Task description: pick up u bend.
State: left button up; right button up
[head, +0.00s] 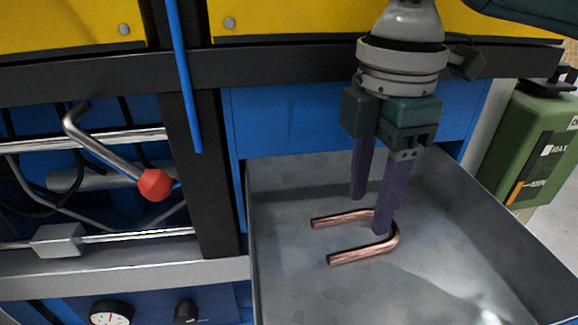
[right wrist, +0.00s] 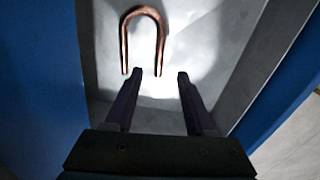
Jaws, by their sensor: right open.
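The copper u bend (head: 348,254) lies flat on the floor of a grey metal tray (head: 290,285). In the head view its two open ends point left and its curve is to the right. My right gripper (head: 368,215) is above the tray, pointing down, with its purple fingers apart and empty. One finger covers part of the bend near its curve. In the right wrist view the u bend (right wrist: 126,45) lies beyond the open fingertips (right wrist: 158,76), with its two ends toward them. I cannot tell the height of the fingertips above it. My left gripper is out of view.
The tray walls surround the bend, and much of its floor is bare. A blue machine with yellow panels (head: 300,15) stands behind and left. A red-tipped lever (head: 155,185) is at left. A green container (head: 525,150) stands at right.

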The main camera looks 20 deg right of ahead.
aim_at(354, 251)
notch_tip(354, 251, down, 3)
jog(key=shift+r+b, duration=0.1)
jog(key=shift+b, duration=0.3)
jog(key=f+b, duration=0.2)
jog(key=f, duration=0.3)
jog(key=shift+a+b, duration=0.25)
jog(key=shift+b, duration=0.15)
jog(key=shift+c, duration=0.4)
grip_shut()
